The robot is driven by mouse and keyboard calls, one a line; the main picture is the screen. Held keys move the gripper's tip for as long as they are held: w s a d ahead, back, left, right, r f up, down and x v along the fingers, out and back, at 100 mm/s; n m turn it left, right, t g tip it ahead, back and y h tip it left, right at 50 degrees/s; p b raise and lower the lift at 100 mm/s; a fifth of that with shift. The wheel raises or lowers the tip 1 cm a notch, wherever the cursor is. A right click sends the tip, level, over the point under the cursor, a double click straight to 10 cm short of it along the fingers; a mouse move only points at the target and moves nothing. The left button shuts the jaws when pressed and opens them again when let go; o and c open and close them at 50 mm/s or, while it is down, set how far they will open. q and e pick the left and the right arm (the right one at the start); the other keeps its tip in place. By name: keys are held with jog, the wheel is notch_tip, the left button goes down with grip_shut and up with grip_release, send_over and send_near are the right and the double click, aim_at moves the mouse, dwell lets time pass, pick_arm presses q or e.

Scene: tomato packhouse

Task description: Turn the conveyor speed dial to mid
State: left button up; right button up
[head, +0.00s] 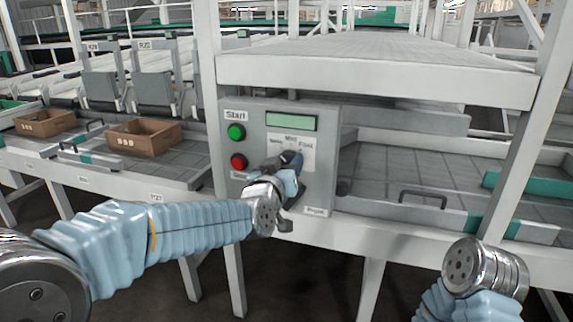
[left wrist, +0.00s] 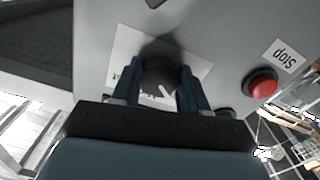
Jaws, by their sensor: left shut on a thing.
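The grey control panel (head: 328,150) stands in the middle of the head view, with a white speed label (head: 290,140) reading "Mid" and "Fast" at its upper part. My left gripper (head: 291,160) is at the panel just below those words and covers the dial there. In the left wrist view the dark round dial (left wrist: 160,73) sits between the two blue fingers of my left gripper (left wrist: 161,88), which is shut on it. A white pointer mark shows on the dial; I cannot tell which word it faces. My right gripper is not in view; only the right wrist shows.
A green Start button (head: 236,132), a red Stop button (head: 239,162) and a green display (head: 291,122) are on the panel. The red button also shows in the left wrist view (left wrist: 262,84). Brown crates (head: 145,137) stand at left. White frame posts flank the panel.

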pick_arm(q)
jog(key=shift+m, duration=0.3)
jog(key=m+p, duration=0.1)
jog(key=m, duration=0.3)
jog(key=shift+p, duration=0.35)
jog(key=shift+a+m+p, duration=0.15)
jog(key=shift+m+p, duration=0.6)
jog(key=shift+m, duration=1.85)
jog(key=o, duration=1.1)
jog(key=shift+c, duration=0.2)
jog(key=v, duration=1.3)
jog(key=shift+s, duration=0.35)
jog(key=shift+a, duration=0.1)
